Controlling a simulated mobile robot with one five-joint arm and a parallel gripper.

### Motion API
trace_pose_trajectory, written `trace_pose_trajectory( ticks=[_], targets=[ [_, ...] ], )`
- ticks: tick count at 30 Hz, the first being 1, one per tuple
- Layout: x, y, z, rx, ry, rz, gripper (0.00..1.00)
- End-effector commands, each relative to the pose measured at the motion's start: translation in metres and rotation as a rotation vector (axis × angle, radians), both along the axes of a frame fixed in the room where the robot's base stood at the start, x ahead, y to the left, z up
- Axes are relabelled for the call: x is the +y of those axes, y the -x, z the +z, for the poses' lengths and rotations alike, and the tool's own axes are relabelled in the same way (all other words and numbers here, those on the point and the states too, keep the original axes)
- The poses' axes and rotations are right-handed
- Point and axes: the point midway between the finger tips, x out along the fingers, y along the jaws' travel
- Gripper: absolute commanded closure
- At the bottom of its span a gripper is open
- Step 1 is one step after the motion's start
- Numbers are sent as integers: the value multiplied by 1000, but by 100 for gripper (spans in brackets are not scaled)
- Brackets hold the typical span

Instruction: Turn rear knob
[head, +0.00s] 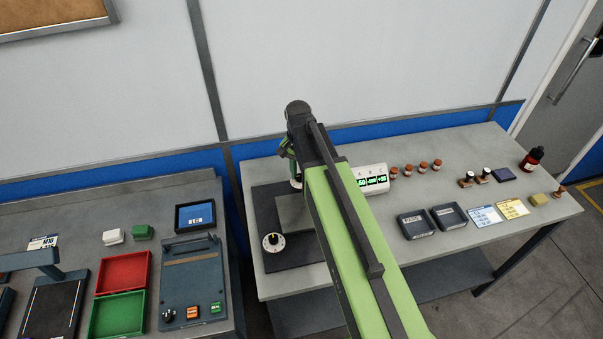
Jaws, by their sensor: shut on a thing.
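My gripper (293,168) reaches down at the rear of a dark base plate (265,205) on the right-hand bench. Its jaws are shut on the rear knob (297,184), of which only a pale sliver shows below them. My gripper and arm hide the rest of that knob and its pointer. A front knob (273,242), with a white dial and dark centre, stands apart near the plate's front edge. A grey block (292,214) sits between the two knobs, partly behind my arm. A white readout box (371,178) with green digits stands right of my arm.
Several brown-capped bottles (423,167), a dark red bottle (532,160), two black trays (415,224) and cards (484,215) occupy the right side of the bench. A gap separates it from the left bench, with red (122,273) and green (117,314) bins.

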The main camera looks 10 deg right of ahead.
Motion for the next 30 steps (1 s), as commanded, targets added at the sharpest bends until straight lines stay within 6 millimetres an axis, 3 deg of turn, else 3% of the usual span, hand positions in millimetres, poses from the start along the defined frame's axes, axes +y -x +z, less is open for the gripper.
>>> trace_pose_trajectory(
  ticks=[30],
  targets=[
    [0, 3, -1, 7, -3, 477, 100]
  ],
)
